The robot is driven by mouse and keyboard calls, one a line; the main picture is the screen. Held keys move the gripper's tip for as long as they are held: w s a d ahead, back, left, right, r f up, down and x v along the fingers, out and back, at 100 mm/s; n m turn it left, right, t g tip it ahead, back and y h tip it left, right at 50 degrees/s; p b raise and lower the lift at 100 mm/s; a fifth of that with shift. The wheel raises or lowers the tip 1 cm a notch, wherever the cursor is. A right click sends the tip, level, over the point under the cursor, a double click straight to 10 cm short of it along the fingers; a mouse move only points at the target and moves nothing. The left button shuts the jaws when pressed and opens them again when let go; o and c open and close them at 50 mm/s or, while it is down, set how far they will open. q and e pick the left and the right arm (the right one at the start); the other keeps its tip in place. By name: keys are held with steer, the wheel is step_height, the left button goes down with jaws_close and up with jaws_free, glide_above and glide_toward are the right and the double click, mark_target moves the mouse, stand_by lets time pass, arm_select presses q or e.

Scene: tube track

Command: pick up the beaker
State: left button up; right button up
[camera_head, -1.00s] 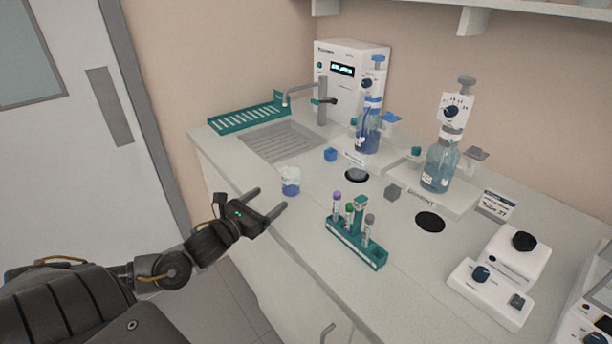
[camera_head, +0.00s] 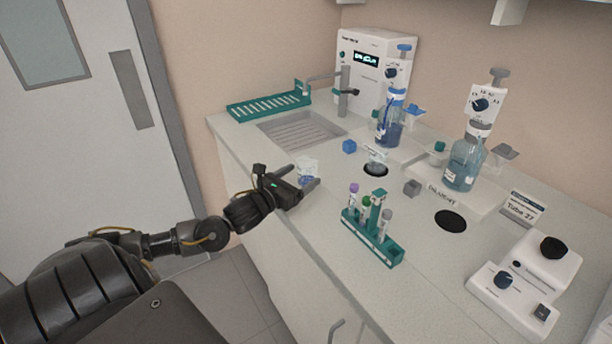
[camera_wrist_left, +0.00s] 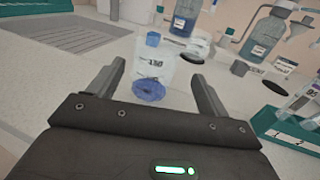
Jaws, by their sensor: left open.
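The beaker (camera_head: 308,170) is a small clear vessel with blue contents, upright on the counter near its front left edge. In the left wrist view the beaker (camera_wrist_left: 153,75) stands between the two fingers, with "150" printed on its side. My left gripper (camera_head: 307,184) is open, its fingers on either side of the beaker and apart from each other. Whether a finger touches the beaker I cannot tell. My right gripper does not show.
A green rack (camera_head: 372,238) with several capped tubes stands right of the beaker. A blue cube (camera_head: 349,146), a grey cube (camera_head: 412,188) and two dispenser bottles (camera_head: 389,128) (camera_head: 463,165) are behind. A sink (camera_head: 300,129) lies at the back left. White devices occupy the right.

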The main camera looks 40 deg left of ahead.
mark_target(300, 174)
arm_select(q)
steer(key=w, duration=0.4)
steer(key=shift+w+a+f+b, duration=0.1)
steer(key=shift+w+a+b, duration=0.05)
steer(key=shift+a+b, duration=0.25)
steer(key=shift+w+d, duration=0.1)
steer(key=shift+w, duration=0.4)
steer(key=c, duration=1.1)
